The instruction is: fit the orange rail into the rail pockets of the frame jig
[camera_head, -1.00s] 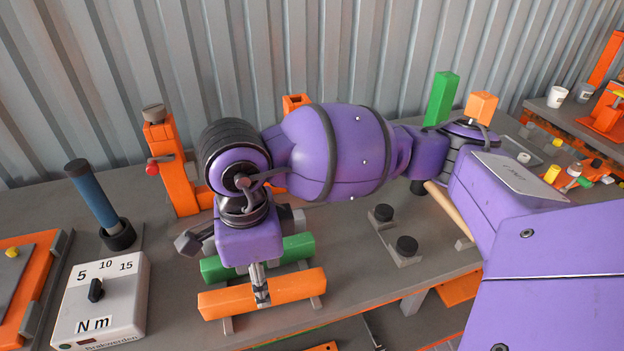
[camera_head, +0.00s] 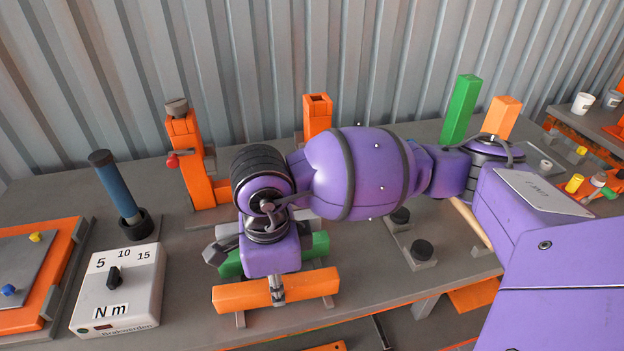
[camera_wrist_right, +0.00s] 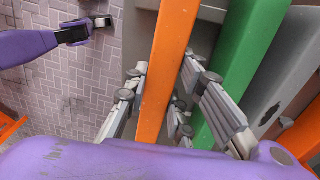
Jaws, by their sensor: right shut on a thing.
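The orange rail (camera_head: 240,297) lies level along the front of the frame jig, near the table's front edge. My right gripper (camera_head: 277,292) points down and is shut on the rail near its middle. In the right wrist view the orange rail (camera_wrist_right: 165,75) runs between the fingers. The green rail (camera_head: 321,246) lies behind it, roughly parallel and apart.
A dial box (camera_head: 120,290) and a blue-handled tool (camera_head: 117,187) stand left of the jig. An orange post clamp (camera_head: 195,165) stands behind. Black knobs on a grey plate (camera_head: 422,250) lie to the right. A green post (camera_head: 461,108) stands at the back right.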

